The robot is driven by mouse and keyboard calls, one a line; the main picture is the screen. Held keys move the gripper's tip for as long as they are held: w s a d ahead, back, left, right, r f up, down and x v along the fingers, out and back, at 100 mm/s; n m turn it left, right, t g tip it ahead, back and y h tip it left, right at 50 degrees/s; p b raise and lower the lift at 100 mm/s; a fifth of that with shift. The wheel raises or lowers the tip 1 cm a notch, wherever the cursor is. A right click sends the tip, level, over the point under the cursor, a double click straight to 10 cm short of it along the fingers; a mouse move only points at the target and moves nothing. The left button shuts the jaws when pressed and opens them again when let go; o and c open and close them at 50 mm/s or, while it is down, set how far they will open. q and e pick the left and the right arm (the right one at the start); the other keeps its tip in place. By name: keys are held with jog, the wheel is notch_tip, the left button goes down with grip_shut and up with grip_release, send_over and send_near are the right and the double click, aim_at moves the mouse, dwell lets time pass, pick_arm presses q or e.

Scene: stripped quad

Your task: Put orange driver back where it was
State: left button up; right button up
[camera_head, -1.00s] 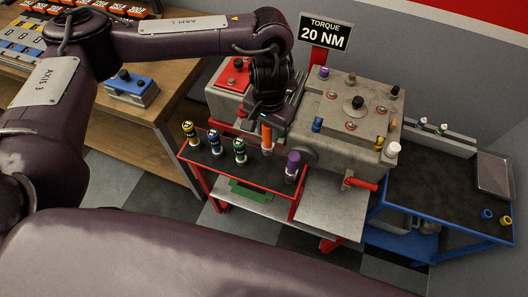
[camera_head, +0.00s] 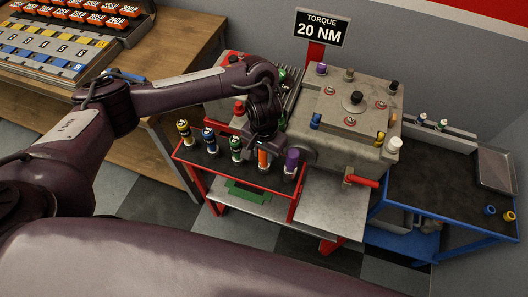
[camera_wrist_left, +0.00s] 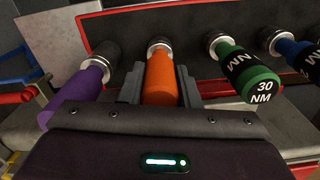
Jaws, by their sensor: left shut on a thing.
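My left gripper (camera_head: 264,143) is shut on the orange driver (camera_head: 263,157), with a finger on each side of its handle. The driver is at the red-edged rack (camera_head: 222,176), in the row between the green driver (camera_head: 236,148) and the purple driver (camera_head: 291,160). In the left wrist view the orange driver (camera_wrist_left: 160,80) has its silver collar at the rack's dark strip, in line with its neighbours' collars. Its lower end is hidden, so I cannot tell if it is fully seated. My right gripper is not in view.
Blue (camera_head: 209,140) and yellow (camera_head: 185,131) drivers stand further left in the row. The grey machine block (camera_head: 335,150) with bolts stands behind and right, under a "TORQUE 20 NM" sign (camera_head: 322,28). A blue cart (camera_head: 445,185) is at the right. The purple driver is close beside my gripper.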

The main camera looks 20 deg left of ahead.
pick_arm(q)
jog(key=shift+f, duration=0.1)
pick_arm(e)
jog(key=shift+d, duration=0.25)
pick_arm(q)
jog(key=o, duration=1.1)
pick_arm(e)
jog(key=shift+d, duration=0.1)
pick_arm(q)
notch_tip(320, 180, up, 11)
jog(key=shift+f+p, duration=0.1)
jog(key=shift+p, duration=1.15)
jog(key=shift+r, duration=0.75)
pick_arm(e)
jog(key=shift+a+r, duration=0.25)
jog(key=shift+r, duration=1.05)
